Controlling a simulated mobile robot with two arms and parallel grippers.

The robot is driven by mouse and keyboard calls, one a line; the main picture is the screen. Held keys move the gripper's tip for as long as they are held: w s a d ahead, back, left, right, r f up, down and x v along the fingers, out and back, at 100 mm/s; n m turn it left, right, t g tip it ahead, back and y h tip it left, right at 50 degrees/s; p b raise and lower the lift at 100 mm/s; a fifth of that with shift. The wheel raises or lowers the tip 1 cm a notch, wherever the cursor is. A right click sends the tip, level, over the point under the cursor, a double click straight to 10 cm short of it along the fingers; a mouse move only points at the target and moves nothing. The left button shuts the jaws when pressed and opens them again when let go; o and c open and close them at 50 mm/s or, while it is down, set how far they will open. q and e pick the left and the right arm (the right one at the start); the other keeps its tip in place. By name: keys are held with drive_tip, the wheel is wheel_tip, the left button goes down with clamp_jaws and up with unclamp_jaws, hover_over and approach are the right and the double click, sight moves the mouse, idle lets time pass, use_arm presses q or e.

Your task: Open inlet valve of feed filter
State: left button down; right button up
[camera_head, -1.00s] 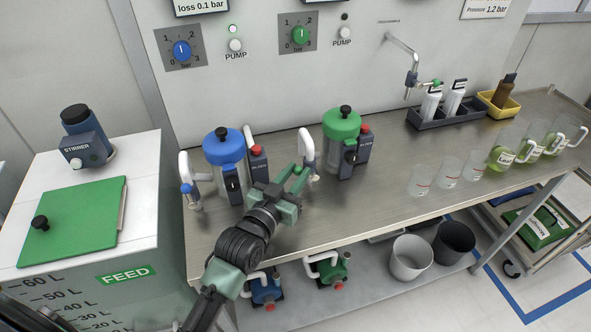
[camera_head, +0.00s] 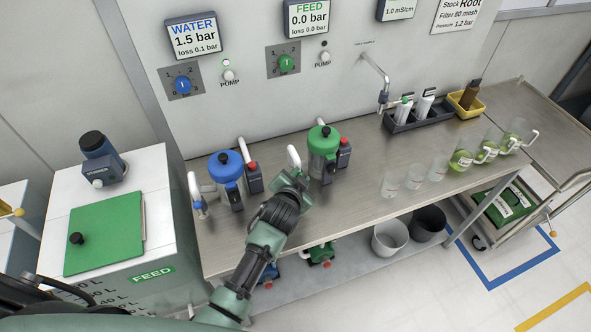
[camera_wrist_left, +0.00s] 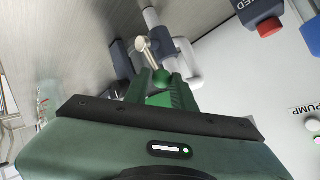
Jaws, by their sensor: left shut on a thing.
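The feed filter (camera_head: 323,150) has a green lid and stands on the steel bench. Its white inlet pipe (camera_head: 293,157) rises on its left side. My left gripper (camera_head: 299,176) is at the foot of this pipe and covers most of the valve in the head view. In the left wrist view, the valve's metal lever (camera_wrist_left: 146,52) ends in a green ball knob (camera_wrist_left: 162,78). The fingers of my left gripper (camera_wrist_left: 162,90) are shut on that knob. My right gripper is not in view.
The blue-lidded water filter (camera_head: 225,168) stands to the left of my gripper. Several beakers (camera_head: 413,174) stand to the right. The feed display (camera_head: 307,17) reads 0.0 bar. The bench front between the feed filter and beakers is clear.

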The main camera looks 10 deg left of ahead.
use_arm(q)
drive_tip(key=shift+w+d+m+g+y+p, duration=0.25)
drive_tip(key=shift+m+g+y+p, duration=0.15)
drive_tip(key=shift+y+p, duration=0.15)
drive_tip(key=c, duration=1.4)
unclamp_jaws()
drive_tip(key=shift+o, duration=0.7)
drive_tip(key=shift+r, duration=0.1)
